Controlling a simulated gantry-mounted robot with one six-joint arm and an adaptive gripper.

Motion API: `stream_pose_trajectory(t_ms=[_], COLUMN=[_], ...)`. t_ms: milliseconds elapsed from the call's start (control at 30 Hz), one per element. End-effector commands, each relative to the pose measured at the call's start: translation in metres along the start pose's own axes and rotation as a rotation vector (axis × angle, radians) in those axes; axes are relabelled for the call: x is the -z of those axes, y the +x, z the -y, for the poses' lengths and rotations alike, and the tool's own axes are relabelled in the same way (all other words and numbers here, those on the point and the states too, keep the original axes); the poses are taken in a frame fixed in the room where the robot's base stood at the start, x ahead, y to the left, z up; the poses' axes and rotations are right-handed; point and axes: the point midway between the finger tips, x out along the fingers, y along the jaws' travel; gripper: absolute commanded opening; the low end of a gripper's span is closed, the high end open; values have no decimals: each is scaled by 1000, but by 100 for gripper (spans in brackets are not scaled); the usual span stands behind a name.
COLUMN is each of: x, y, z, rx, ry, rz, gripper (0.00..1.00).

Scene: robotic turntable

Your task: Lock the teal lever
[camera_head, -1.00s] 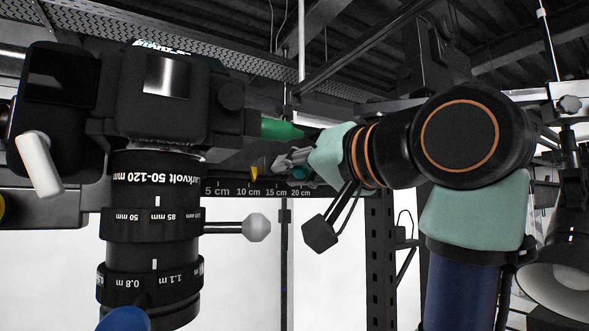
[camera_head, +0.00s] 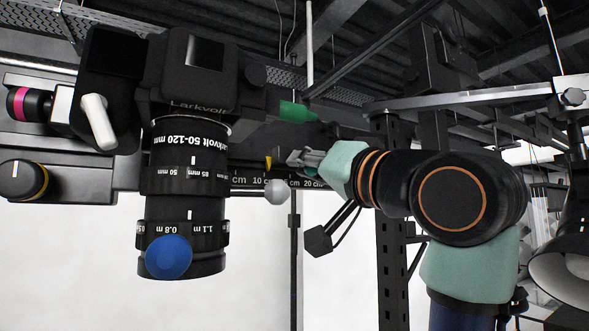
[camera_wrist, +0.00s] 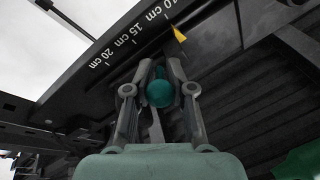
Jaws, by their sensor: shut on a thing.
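The teal lever's round knob (camera_wrist: 159,93) shows in the wrist view, between the two fingers of my gripper (camera_wrist: 160,76), which is shut on it. In the head view my gripper (camera_head: 300,158) reaches left from the pale green wrist to the rail below the camera body; the lever there is mostly hidden by the fingers. The lever's stem and base cannot be made out clearly.
A camera with a long lens (camera_head: 185,190) hangs left of my gripper. A green lever (camera_head: 297,111) juts out just above it. A ruler scale (camera_head: 262,183) with a yellow pointer (camera_head: 268,162) runs beside it. A lamp (camera_head: 562,270) stands at the right.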

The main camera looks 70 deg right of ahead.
Motion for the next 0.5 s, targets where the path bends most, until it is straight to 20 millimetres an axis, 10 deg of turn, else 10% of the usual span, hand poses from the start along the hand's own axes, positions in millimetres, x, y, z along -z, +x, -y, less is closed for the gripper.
stream_pose_trajectory(t_ms=[67,100,200,500], x=[2,2,2,1], y=[-2,-2,-2,-3], z=[2,2,2,1], rx=[4,4,3,1], ry=[-4,-3,-3,-1], rz=[-6,-6,-5,-2], gripper=[0,23,36,36])
